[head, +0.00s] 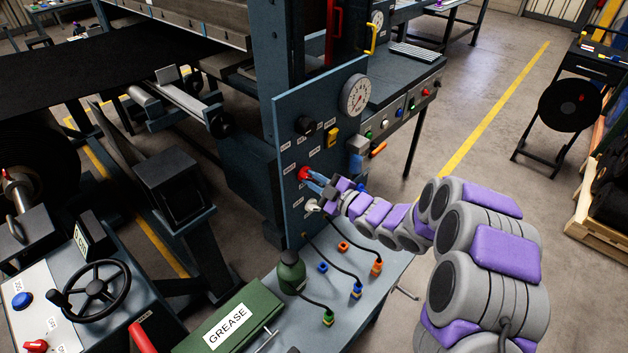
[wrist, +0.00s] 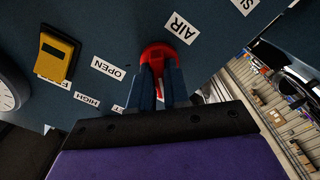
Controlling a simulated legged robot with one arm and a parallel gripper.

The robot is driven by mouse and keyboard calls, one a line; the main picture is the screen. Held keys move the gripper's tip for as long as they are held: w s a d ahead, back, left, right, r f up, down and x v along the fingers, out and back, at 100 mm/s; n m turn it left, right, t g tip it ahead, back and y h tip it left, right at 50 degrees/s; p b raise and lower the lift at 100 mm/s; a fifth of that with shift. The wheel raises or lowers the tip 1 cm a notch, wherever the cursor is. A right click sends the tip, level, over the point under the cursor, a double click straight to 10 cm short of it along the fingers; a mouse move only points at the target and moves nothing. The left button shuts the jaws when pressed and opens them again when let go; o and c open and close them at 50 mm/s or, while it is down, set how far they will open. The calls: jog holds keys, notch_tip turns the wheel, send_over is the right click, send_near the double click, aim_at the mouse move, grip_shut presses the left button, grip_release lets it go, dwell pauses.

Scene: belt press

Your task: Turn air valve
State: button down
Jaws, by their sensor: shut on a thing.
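The red air valve knob (head: 304,173) is on the blue upright panel (head: 282,112). In the wrist view the red valve (wrist: 158,56) sits between the labels AIR (wrist: 181,27) and OPEN (wrist: 108,67). My gripper (head: 312,180) reaches the panel from the right. Its two blue fingers, seen in the wrist view (wrist: 160,75), are shut on the valve, one on each side. The fingers hide part of the valve's lower portion.
A pressure gauge (head: 355,95), a black knob (head: 306,126) and a yellow switch (head: 332,136) sit above on the panel. A silver key-like fitting (head: 311,205) is just below my gripper. A green bottle (head: 291,272) and a grease box (head: 230,322) stand on the bench below.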

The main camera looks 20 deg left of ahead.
jog(key=shift+f+m+p, duration=0.1)
jog(key=shift+m+p, duration=0.3)
jog(key=shift+p, duration=0.2)
jog(key=m+p, duration=0.3)
jog(key=p, duration=0.2)
jog(key=shift+m, duration=0.4)
jog(key=m+p, duration=0.4)
jog(key=p, duration=0.1)
jog(key=shift+d+m+p, duration=0.1)
jog(key=shift+m+p, duration=0.2)
jog(key=shift+w+d+m+p, duration=0.1)
jog(key=shift+w+m+p, duration=0.05)
jog(key=shift+m+p, duration=1.85)
jog(key=shift+w+m+p, duration=0.1)
jog(key=shift+m+p, duration=1.45)
jog(key=shift+m, duration=0.85)
jog(key=c, duration=1.1)
grip_release()
jog(key=shift+w, duration=0.15)
